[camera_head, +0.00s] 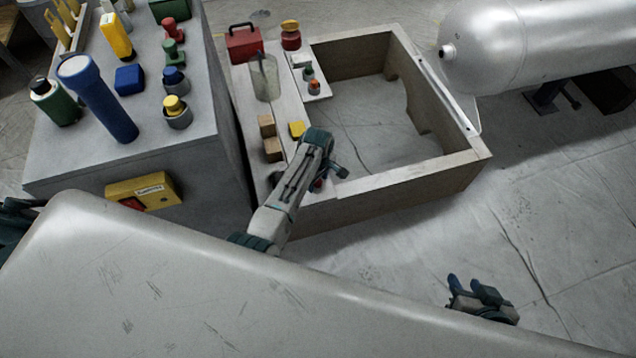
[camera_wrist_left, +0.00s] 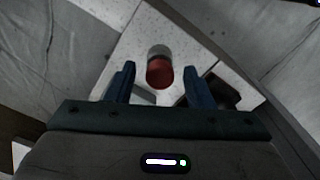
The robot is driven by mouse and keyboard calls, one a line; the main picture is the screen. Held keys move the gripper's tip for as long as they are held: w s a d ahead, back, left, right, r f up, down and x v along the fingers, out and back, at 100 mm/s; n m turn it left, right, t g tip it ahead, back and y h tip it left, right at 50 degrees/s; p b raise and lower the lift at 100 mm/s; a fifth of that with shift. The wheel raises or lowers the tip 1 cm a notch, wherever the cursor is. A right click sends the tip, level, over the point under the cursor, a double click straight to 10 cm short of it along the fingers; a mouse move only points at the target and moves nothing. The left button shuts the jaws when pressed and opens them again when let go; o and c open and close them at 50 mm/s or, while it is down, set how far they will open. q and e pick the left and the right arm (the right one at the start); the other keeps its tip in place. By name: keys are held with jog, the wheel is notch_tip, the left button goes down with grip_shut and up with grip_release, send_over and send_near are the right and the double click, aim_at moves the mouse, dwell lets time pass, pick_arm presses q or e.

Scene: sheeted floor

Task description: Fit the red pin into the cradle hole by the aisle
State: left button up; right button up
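A red pin-like piece (camera_wrist_left: 160,73) with a grey collar or socket shows in the left wrist view over a pale speckled plate (camera_wrist_left: 150,22). I cannot tell whether it is seated in the grey part. My left gripper (camera_wrist_left: 160,86) is open, with its blue fingers on either side of the red piece and gaps to both. In the head view my left gripper (camera_head: 326,176) is over the near end of the wooden frame's ledge, with a bit of red (camera_head: 318,186) showing below it. My right gripper (camera_head: 474,291) looks open and empty above the floor sheet.
A grey cabinet (camera_head: 85,160) with coloured pins stands left. A silver tank (camera_head: 540,45) is at right.

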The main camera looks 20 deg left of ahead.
pick_arm(q)
grip_shut()
jog(key=shift+r, duration=0.1)
jog(key=shift+r+p, duration=4.25)
jog(key=shift+p, duration=0.9)
jog(key=shift+f, duration=0.1)
